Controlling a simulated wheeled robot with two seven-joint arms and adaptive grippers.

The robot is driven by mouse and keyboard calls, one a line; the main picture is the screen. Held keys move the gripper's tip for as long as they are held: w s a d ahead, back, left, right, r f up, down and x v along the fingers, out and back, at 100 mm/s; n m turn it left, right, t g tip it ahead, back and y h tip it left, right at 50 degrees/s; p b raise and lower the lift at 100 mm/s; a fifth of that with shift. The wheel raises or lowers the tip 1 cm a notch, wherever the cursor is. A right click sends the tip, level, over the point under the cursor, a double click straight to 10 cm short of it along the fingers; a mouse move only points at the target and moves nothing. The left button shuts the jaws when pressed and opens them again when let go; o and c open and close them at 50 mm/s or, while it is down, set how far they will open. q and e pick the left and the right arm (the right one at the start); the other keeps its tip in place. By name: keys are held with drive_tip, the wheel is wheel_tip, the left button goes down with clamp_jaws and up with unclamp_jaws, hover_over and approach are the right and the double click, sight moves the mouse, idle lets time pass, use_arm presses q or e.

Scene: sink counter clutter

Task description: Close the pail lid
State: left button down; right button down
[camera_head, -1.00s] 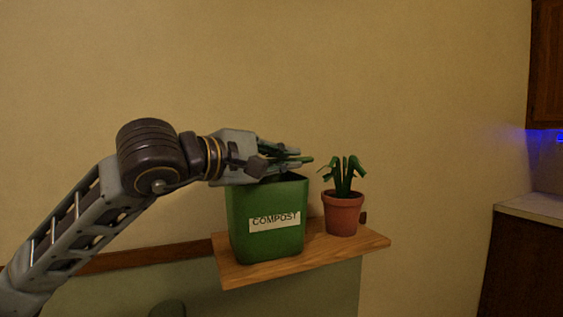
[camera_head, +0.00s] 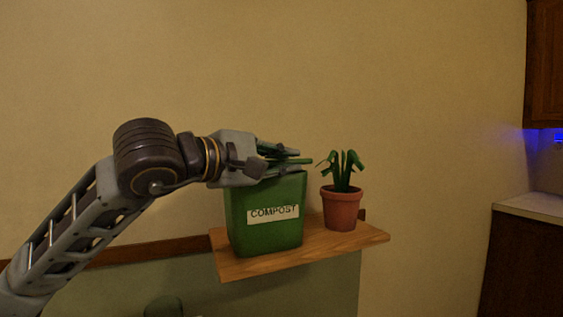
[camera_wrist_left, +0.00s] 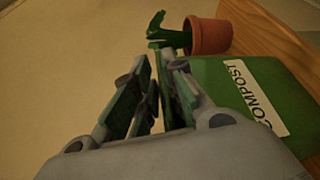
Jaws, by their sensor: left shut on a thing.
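The green pail (camera_head: 267,232) with its white COMPOST label stands upright on the wooden shelf. It also shows in the left wrist view (camera_wrist_left: 225,75). My left gripper (camera_head: 290,162) reaches in from the left, low over the pail's top. Its fingers are shut on a thin green piece (camera_head: 293,161) that looks like the pail lid, seen nearly edge-on. In the left wrist view, the fingers (camera_wrist_left: 165,70) lie close together with dark green between them. The gripper hides much of the lid and the pail's rim. My right gripper is not in view.
A terracotta pot (camera_head: 341,210) with a green plant (camera_head: 342,170) stands just right of the pail. The wooden shelf (camera_head: 345,244) is narrow, with a little bare board in front. A wall stands behind. A counter (camera_head: 528,205) is at the far right.

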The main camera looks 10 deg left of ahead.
use_arm(q)
drive_tip(key=c, duration=1.6)
unclamp_jaws()
drive_tip(key=shift+f, duration=0.15)
drive_tip(key=shift+c, duration=0.2)
drive_tip(key=v, duration=0.7)
drive_tip(key=shift+s+a, duration=0.25)
drive_tip(key=shift+s, duration=0.1)
drive_tip(key=shift+s, duration=0.1)
